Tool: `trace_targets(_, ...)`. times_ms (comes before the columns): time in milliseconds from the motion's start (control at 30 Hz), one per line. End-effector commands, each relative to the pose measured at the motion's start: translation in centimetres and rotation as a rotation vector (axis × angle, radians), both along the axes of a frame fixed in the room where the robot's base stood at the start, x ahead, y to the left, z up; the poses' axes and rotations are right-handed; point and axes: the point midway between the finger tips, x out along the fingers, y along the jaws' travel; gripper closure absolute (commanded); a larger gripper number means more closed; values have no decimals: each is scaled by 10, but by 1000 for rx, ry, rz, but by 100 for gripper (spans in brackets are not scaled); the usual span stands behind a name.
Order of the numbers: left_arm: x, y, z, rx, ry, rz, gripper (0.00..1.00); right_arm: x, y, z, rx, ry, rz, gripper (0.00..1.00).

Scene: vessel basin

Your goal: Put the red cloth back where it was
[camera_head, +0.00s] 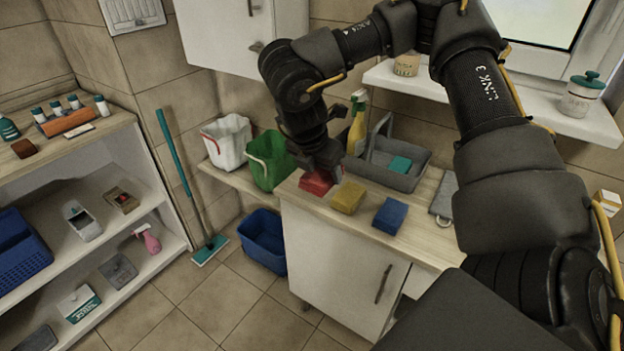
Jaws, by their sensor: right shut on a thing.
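The red cloth (314,183) is a folded block at the left front of the wooden counter (335,212). My right gripper (322,169) reaches down onto it from above and is shut on it. The fingers partly cover the cloth's top, and I cannot tell whether it touches the counter. A yellow cloth (348,198) and a blue cloth (389,215) lie in a row to its right. My left gripper is not in view.
A grey caddy (412,178) with a teal sponge and a yellow spray bottle (357,125) stand behind the cloths. White (229,143) and green (268,162) buckets stand left of the counter. A blue bin (262,240) is on the floor.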

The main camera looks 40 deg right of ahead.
Motion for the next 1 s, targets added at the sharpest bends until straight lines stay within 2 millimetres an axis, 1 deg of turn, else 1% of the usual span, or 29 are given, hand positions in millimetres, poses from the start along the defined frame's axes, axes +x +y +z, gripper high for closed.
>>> trace_targets(133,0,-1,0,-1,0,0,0,4,-2,-2,1,0,1,62)
trace_targets(267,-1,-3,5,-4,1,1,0,21,-13,-11,0,2,-5,62)
trace_targets(500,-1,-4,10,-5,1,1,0,75,-44,-40,2,1,-9,62)
trace_targets(533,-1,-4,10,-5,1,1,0,81,-48,-43,1,2,-9,62)
trace_targets(600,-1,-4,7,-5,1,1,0,90,-53,-62,1,4,-6,62)
trace_targets(700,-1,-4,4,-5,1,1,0,103,-59,-78,1,2,-4,62)
trace_targets(800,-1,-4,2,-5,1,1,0,111,-64,-89,1,1,-3,62)
trace_targets(1000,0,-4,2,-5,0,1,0,118,-67,-94,0,-1,1,62)
